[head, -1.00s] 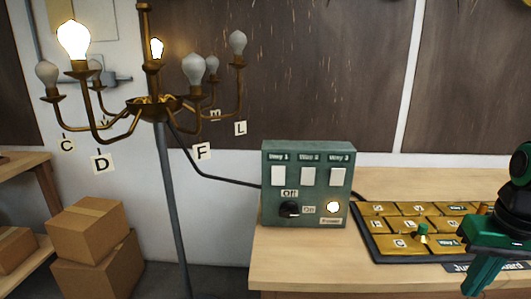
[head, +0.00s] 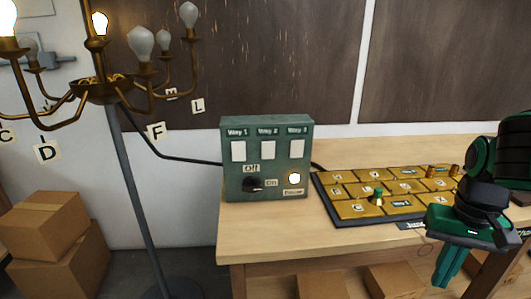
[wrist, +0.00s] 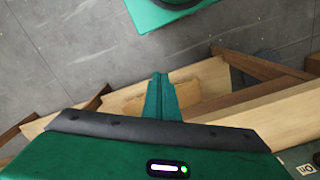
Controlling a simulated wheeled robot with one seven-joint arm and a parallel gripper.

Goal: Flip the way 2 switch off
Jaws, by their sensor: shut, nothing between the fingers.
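The green switch box (head: 228,190) stands on the table at the middle of the head view. Its three white switches sit in a row under labels Way 1, Way 2 and Way 3; the Way 2 switch (head: 268,150) is the middle one. Below are a black knob (head: 252,184) between Off and On labels, and a lit Power lamp (head: 294,178). My gripper (head: 447,268) is at the right, well apart from the box, in front of the table edge and pointing down. Its fingers (wrist: 161,98) are together and empty in the wrist view.
A gold junction board (head: 345,208) with a green peg (head: 377,196) lies on the table (head: 250,240) right of the box. Cardboard boxes (head: 45,220) stand at lower left.

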